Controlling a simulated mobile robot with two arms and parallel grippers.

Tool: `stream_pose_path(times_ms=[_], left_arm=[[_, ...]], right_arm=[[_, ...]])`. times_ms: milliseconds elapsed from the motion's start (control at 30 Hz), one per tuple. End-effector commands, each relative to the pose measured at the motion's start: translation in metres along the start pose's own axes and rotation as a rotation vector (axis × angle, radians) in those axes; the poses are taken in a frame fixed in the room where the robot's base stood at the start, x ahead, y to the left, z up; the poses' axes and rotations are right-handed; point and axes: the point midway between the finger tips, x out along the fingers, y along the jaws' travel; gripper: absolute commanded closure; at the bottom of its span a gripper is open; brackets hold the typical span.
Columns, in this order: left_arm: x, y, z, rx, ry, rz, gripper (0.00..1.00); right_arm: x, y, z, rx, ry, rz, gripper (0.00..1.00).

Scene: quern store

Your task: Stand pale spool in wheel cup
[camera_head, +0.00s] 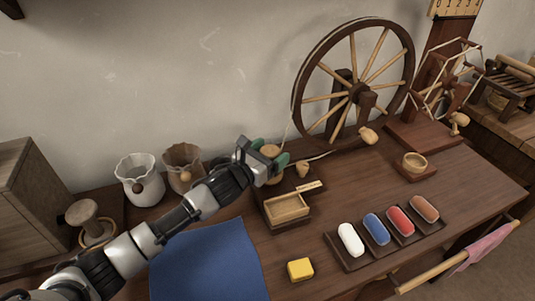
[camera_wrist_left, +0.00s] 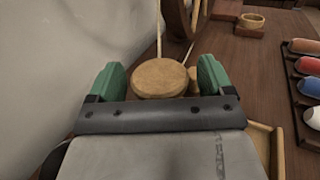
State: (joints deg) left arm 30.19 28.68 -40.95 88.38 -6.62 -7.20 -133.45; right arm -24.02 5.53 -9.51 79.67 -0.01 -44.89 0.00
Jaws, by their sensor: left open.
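A round, pale wooden spool-like piece (camera_wrist_left: 160,78) shows its flat top between my left gripper's green fingers in the left wrist view. In the head view this piece (camera_head: 271,150) is partly hidden behind the gripper. My left gripper (camera_head: 270,153) is open around it, with a finger on each side; whether they touch it I cannot tell. A small wooden cup (camera_head: 414,164), probably the wheel cup, stands on a dark square base right of the spinning wheel; it also shows in the left wrist view (camera_wrist_left: 251,20). My right gripper is not in view.
The spinning wheel (camera_head: 353,90) stands behind. A small wooden tray (camera_head: 286,208) lies in front of the gripper. A rack (camera_head: 350,262) holds several coloured rolls. A yellow block (camera_head: 300,269) and blue cloth (camera_head: 208,262) lie in front.

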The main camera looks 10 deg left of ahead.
Motion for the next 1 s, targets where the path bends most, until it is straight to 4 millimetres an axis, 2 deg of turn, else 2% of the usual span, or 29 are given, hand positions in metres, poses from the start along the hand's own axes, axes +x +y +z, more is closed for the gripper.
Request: stream_pose_path(times_ms=[100,200,500,700,833,1000], left_arm=[[0.0,0.0,0.004,-0.001,0.0,0.0,0.19],[-0.004,0.0,0.006,0.0,0.002,0.0,0.19],[-0.074,0.0,0.004,0.001,0.004,0.0,0.19],[-0.107,0.0,0.005,0.0,0.001,0.0,0.19],[-0.117,0.0,0.005,0.0,0.0,0.0,0.19],[-0.12,0.0,0.006,0.001,-0.001,0.0,0.19]], right_arm=[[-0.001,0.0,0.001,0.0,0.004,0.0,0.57],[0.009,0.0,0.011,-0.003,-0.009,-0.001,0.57],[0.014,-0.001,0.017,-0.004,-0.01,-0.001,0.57],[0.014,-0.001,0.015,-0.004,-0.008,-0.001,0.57],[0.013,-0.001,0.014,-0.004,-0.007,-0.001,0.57],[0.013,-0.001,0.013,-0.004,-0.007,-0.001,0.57]])
